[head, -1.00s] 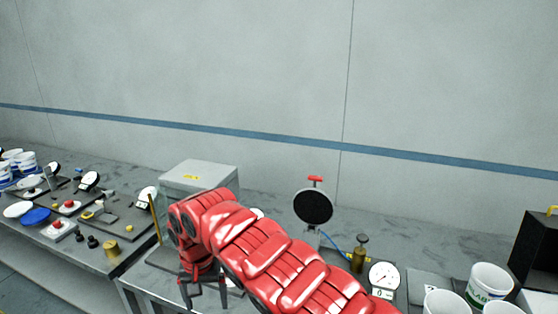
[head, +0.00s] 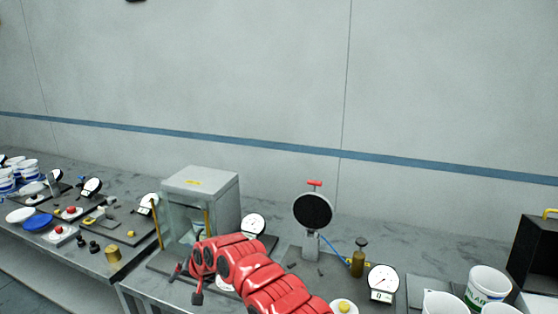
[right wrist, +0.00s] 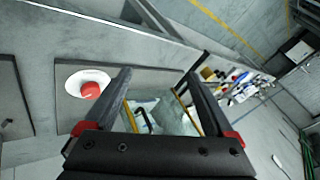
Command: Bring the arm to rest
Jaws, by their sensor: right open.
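My right arm, in red covers, reaches in from the bottom of the head view. My right gripper (head: 187,284) is low in front of the grey cabinet, with its dark fingers apart. In the right wrist view my right gripper (right wrist: 157,78) is open, with nothing held between the fingers. The grey open-fronted cabinet (head: 207,184) has a yellow label on top and yellow posts at its front. Its lower front is partly hidden by my arm. My left gripper is not in view.
A round black disc on a stand (head: 313,210), a brass canister (head: 358,262) and a dial gauge (head: 382,280) stand right of my arm. White tubs (head: 490,285) are at the lower right. A red button on a white base (right wrist: 90,88) shows in the wrist view.

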